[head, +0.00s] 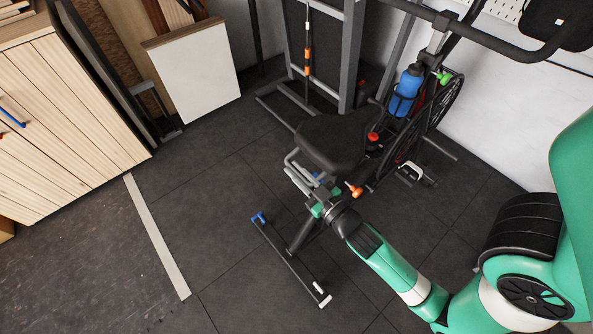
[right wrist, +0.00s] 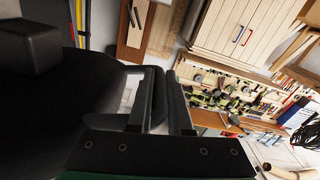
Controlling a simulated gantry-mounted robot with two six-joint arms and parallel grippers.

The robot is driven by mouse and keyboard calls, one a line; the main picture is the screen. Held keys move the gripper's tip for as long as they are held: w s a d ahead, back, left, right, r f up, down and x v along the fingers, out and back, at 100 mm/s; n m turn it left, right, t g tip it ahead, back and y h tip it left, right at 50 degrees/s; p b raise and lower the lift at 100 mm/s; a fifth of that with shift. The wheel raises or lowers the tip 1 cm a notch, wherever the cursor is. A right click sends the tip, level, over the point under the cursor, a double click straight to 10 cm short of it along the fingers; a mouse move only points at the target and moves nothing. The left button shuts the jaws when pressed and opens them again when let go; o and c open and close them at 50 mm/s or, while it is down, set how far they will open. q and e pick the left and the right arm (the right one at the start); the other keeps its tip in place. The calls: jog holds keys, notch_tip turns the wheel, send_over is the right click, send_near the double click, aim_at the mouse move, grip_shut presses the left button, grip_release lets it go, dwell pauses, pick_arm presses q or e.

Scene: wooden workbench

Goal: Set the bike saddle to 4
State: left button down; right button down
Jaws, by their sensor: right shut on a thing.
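The black bike saddle (head: 335,142) is on the exercise bike in the middle of the head view. It fills the left of the right wrist view as a dark shape (right wrist: 60,95). My right gripper (head: 293,163) is at the saddle's lower-left edge. In the right wrist view its two dark fingers (right wrist: 168,98) are close together beside the saddle, shut on part of it. The exact part held is hidden. An orange knob (head: 354,190) shows just right of my wrist. No saddle number scale is readable. My left gripper is not in view.
The bike's rear foot bar (head: 292,262) lies on the dark floor below. A blue bottle (head: 405,92) and a red-topped knob (head: 373,138) are right of the saddle. A wooden cabinet (head: 65,120) stands at left, with free floor between.

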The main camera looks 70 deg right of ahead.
dwell(0.9)
